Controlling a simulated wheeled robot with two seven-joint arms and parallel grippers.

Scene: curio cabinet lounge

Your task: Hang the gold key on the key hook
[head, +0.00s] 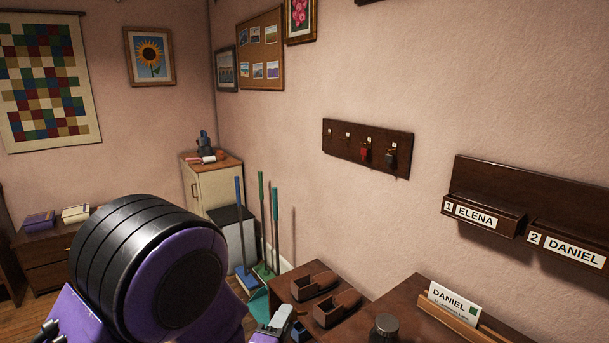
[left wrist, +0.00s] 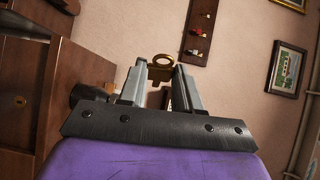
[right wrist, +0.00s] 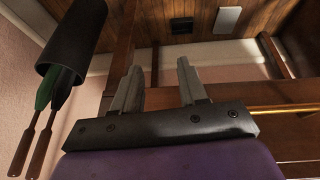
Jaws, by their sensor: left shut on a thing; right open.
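The gold key (left wrist: 163,60) is held between the fingertips of my left gripper (left wrist: 161,75); its round bow shows and the rest is mostly hidden. The left gripper also shows at the bottom of the head view (head: 275,324), low beside the desk; the key is not clear there. The dark wooden key hook rack (head: 342,143) is on the wall, with a red item (head: 364,151) and a grey item (head: 390,156) hanging on its right part. The rack also shows beyond the key in the left wrist view (left wrist: 199,30). My right gripper (right wrist: 160,78) is open and empty.
Wooden letter boxes marked Elena (head: 483,216) and Daniel (head: 568,248) are on the wall to the right. A Daniel card (head: 452,303) stands on the desk. Brooms lean behind. The wall around the rack is clear.

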